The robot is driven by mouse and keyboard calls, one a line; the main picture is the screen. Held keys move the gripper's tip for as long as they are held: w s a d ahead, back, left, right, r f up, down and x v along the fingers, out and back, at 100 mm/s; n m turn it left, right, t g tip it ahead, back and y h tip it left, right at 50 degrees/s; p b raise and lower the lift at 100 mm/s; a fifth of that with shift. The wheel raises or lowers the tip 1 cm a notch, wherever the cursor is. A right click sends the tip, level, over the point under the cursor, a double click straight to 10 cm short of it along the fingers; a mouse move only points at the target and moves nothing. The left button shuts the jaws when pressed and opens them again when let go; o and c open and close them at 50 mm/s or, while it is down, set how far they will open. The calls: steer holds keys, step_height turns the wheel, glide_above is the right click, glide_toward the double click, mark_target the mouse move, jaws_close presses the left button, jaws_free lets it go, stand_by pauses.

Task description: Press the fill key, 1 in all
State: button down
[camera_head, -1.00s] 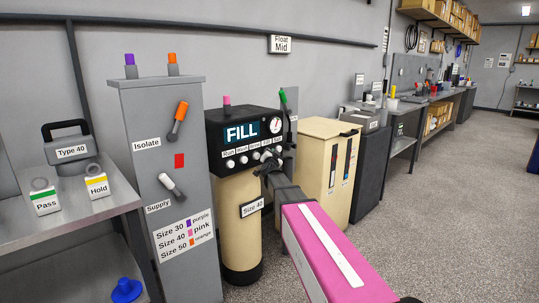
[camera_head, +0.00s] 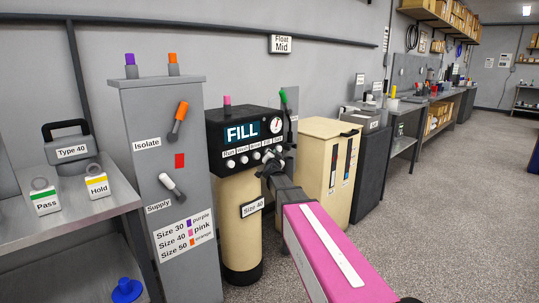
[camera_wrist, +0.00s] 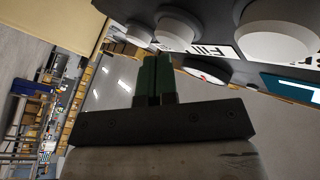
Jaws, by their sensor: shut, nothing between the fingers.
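The control panel (camera_head: 213,140) is a black box on a cream cylinder, with a display (camera_head: 241,133) reading "FILL". A row of round light keys (camera_head: 244,160) runs below it under small labels. In the wrist view, a "Fill" label (camera_wrist: 212,48) shows upside down beside a round key (camera_wrist: 180,25), which appears to be the fill key. My gripper (camera_head: 270,160) is at the right part of the key row and partly hides it. Its dark green fingers (camera_wrist: 153,78) are shut and empty, with tips close to the keys. I cannot tell whether they touch one.
A gauge (camera_head: 276,125) and a green-topped lever (camera_head: 284,97) are right of the display. A grey cabinet (camera_head: 140,110) with Isolate and Supply levers stands at left. A cream bin (camera_head: 312,150) stands behind my arm. The floor at right is clear.

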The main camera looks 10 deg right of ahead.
steer(key=shift+s+d, duration=0.15)
steer(key=shift+s, duration=0.05)
steer(key=s+d, duration=0.1)
steer(key=s, duration=0.1)
steer(key=s+d, duration=0.2)
stand_by(0.6)
stand_by(0.5)
steer(key=s+a+f+n+g+y, duration=0.2)
steer(key=s+f+n+g+y, duration=0.15)
steer(key=s+f, duration=0.4)
steer(key=s+a+f+n+g+y, duration=0.25)
steer(key=s+f+g, duration=0.25)
steer(key=f, duration=0.5)
steer(key=s+d+f+n+g+h, duration=0.1)
steer(key=s+f+g, duration=0.4)
steer(key=s, duration=0.6)
steer(key=s+d+f+n+g+h, duration=0.2)
steer(key=s+f+g, duration=0.4)
steer(key=s, duration=0.6)
steer(key=shift+d+f, duration=0.35)
steer(key=shift+f, duration=0.15)
